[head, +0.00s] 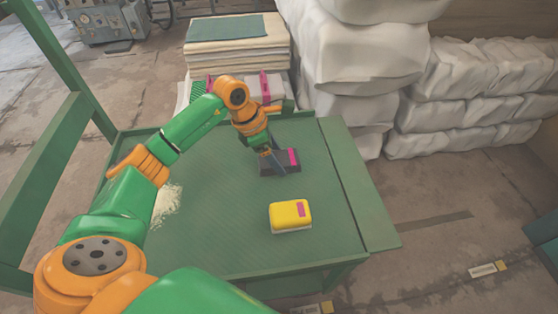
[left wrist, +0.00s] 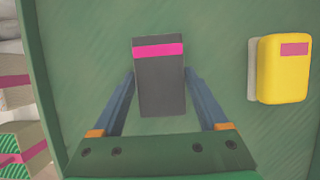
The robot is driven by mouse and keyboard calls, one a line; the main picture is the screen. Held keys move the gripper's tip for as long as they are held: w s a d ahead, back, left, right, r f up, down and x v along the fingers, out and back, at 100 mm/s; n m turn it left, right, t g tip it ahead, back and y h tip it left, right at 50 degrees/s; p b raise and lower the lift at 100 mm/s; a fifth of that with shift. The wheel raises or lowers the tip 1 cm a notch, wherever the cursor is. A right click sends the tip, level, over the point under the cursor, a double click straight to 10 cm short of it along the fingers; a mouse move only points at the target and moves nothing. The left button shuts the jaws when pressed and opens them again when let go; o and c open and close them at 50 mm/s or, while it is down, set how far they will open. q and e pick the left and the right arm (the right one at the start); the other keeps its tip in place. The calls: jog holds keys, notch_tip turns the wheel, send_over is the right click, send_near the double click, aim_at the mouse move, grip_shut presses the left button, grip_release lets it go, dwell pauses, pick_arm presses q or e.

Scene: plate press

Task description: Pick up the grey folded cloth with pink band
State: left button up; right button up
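The grey folded cloth with pink band (left wrist: 160,85) lies on the green table top. It also shows in the head view (head: 280,169), partly hidden behind my left gripper. My left gripper (left wrist: 160,80) is open, with one finger on each side of the cloth. In the head view the left gripper (head: 277,170) points down at the cloth. My right gripper is in neither view.
A yellow block (head: 291,214) with a pink patch lies on the table (head: 225,235), nearer than the cloth. Pale powder (head: 167,203) lies at the left. Folded cloth stacks (head: 235,45) stand behind the table. White sacks (head: 365,70) are piled behind right.

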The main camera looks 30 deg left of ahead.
aim_at(282, 157)
pick_arm(q)
jog(key=shift+r, duration=0.1)
jog(key=shift+r, duration=0.35)
jog(key=v, duration=0.1)
jog(key=p+v, duration=0.1)
jog(key=v, duration=0.1)
jog(key=shift+w+d+r, duration=0.2)
jog(key=shift+r, duration=0.05)
jog(key=s+r, duration=0.1)
jog(key=s+a+r+p, duration=0.1)
jog(key=r, duration=0.1)
jog(key=s+a+r, duration=0.1)
jog(key=shift+a+r, duration=0.1)
jog(key=shift+r, duration=0.1)
jog(key=s+a+r, duration=0.1)
jog(key=s, duration=0.1)
jog(key=s+a+r+b, duration=0.1)
jog(key=s+a+r, duration=0.1)
jog(key=s, duration=0.1)
jog(key=s+a+r, duration=0.1)
jog(key=s+a, duration=0.1)
jog(key=s, duration=0.1)
jog(key=shift+a+r+b, duration=0.25)
jog(key=shift+b, duration=0.05)
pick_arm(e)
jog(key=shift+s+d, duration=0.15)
